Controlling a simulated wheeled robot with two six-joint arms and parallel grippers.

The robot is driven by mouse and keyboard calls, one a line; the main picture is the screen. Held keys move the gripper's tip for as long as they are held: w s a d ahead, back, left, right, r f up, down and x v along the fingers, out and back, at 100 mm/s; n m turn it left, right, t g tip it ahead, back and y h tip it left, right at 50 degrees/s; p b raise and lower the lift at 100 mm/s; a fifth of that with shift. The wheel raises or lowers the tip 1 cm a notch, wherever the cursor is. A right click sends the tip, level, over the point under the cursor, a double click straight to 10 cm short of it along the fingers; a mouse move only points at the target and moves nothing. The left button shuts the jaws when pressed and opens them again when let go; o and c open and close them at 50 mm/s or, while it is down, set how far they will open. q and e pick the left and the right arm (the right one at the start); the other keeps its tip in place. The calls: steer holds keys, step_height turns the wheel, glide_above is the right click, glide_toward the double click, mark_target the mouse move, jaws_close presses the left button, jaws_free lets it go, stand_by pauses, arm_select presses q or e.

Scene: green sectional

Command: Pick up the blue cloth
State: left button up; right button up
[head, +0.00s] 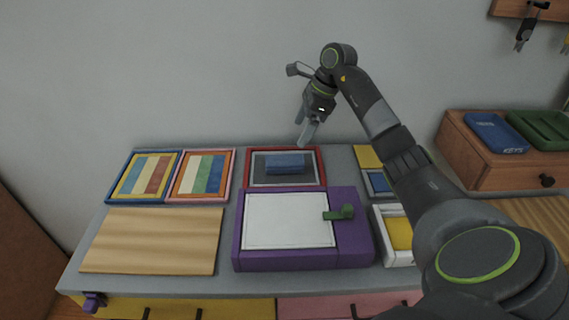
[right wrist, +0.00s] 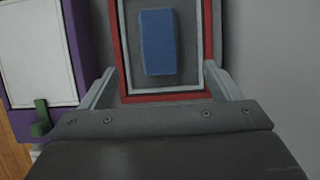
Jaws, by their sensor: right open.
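The blue cloth (head: 286,163) is a small folded block lying in a red-framed grey tray (head: 320,170) at the back middle of the table. It also shows in the right wrist view (right wrist: 158,42), upper middle, inside the red frame. My right gripper (head: 307,135) is above and slightly to the right of the cloth, pointing down, apart from it. In the right wrist view its two fingers (right wrist: 167,90) are spread wide with nothing between them. My left gripper is in neither view.
A purple box (head: 352,235) with a white panel and green handle stands in front of the tray. Two striped framed panels (head: 145,176) and a wooden board (head: 150,240) lie left. A white tray (head: 393,250) with yellow contents is right. A wall rises behind.

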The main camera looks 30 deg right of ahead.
mark_target(285, 160)
steer(key=p+x, duration=0.1)
steer(key=x, duration=1)
steer(key=shift+s, duration=0.1)
steer(key=c, duration=1.2)
steer(key=shift+o, duration=0.2)
step_height(285, 160, up, 10)
steer(key=shift+b, duration=0.3)
